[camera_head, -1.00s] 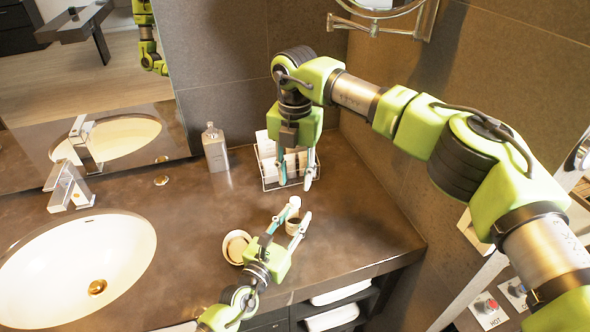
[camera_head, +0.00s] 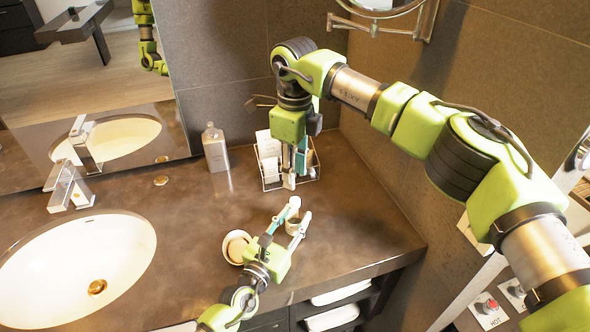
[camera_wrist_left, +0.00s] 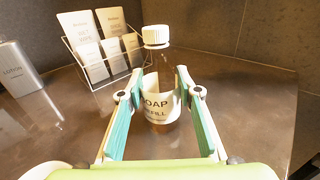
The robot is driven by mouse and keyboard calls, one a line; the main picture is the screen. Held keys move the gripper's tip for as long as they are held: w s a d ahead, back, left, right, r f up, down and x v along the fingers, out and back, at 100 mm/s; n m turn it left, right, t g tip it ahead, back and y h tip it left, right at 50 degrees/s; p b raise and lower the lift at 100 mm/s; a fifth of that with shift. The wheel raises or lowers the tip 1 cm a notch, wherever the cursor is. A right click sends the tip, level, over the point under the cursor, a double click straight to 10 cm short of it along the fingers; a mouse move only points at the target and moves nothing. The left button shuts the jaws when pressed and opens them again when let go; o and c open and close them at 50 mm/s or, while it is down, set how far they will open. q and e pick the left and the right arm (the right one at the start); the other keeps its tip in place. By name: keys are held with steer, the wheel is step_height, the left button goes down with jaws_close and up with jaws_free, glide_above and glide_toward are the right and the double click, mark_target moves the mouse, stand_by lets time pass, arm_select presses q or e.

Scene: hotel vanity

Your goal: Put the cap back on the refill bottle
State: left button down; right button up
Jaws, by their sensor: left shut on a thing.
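The refill bottle (camera_wrist_left: 160,100) stands upright in the left wrist view, with a "SOAP REFILL" label. Its white ribbed cap (camera_wrist_left: 156,36) sits on the bottle's neck; whether it is screwed tight I cannot tell. In the head view the cap (camera_head: 294,202) shows above my left gripper (camera_head: 292,222). That gripper is shut on the bottle, one finger (camera_wrist_left: 201,118) on each side. My right gripper (camera_head: 295,178) hangs fingers down, behind and above the bottle, apart from the cap. Its fingers look spread and empty, seen nearly edge-on.
A wire rack (camera_head: 270,184) with cards stands behind the bottle. A round cream dish (camera_head: 228,248) is left of my left gripper. A lotion bottle (camera_head: 216,150), the faucet (camera_head: 66,188) and the sink (camera_head: 75,270) are farther left. The counter right of the bottle is clear.

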mark_target(295, 200)
steer(key=shift+f, duration=4)
jaws_close()
steer(key=shift+o, duration=0.7)
jaws_free()
step_height(295, 200, up, 12)
